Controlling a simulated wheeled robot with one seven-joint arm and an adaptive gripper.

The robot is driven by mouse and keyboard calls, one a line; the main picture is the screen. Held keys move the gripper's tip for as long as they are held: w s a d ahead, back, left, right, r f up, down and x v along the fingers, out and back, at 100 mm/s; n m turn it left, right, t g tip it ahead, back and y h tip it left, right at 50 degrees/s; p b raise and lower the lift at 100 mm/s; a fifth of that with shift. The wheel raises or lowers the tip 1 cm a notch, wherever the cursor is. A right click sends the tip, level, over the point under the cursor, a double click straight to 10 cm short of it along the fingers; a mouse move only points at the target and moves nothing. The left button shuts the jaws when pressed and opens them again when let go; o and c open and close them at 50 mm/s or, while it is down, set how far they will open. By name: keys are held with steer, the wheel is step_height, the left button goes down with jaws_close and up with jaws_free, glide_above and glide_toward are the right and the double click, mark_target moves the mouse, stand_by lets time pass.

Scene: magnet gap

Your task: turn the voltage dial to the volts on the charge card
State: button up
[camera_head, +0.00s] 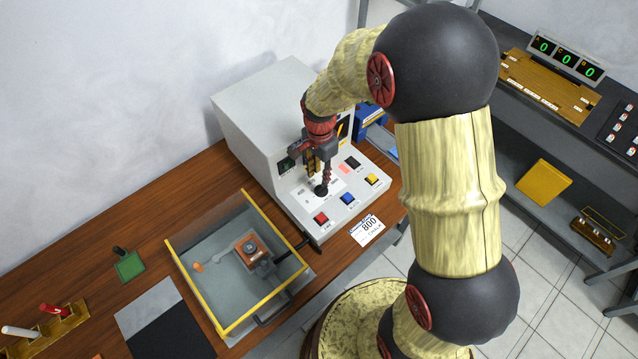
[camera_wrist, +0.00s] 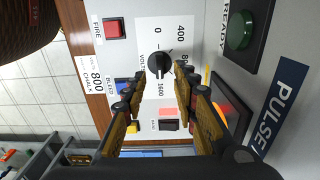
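The voltage dial is a black round knob on a white scale plate in the wrist view (camera_wrist: 157,64). Marks 0, 400 and 1600 are readable around it, and an 8 shows partly behind a finger. I cannot tell surely where its pointer stands. The charge card (camera_head: 367,230) reads 800 and lies at the console's front edge; it also shows in the wrist view (camera_wrist: 96,80). My gripper (camera_head: 323,186) points down at the dial, which it partly hides in the head view. In the wrist view my gripper (camera_wrist: 153,82) is open, its fingers either side of the dial's line, nothing clearly gripped.
The console (camera_head: 265,100) has red (camera_head: 321,218), blue (camera_head: 347,198) and yellow (camera_head: 371,179) buttons close to the dial. A green READY light (camera_wrist: 240,30) is nearby. A yellow-rimmed clear box (camera_head: 172,262) stands left of the console. A metal shelf rack stands at right.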

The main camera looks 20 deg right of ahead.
mark_target(320, 187)
step_height(320, 187, down, 7)
steer(key=shift+r+b, duration=0.2)
steer(key=shift+b, duration=0.3)
steer(key=shift+c, duration=0.8)
jaws_close()
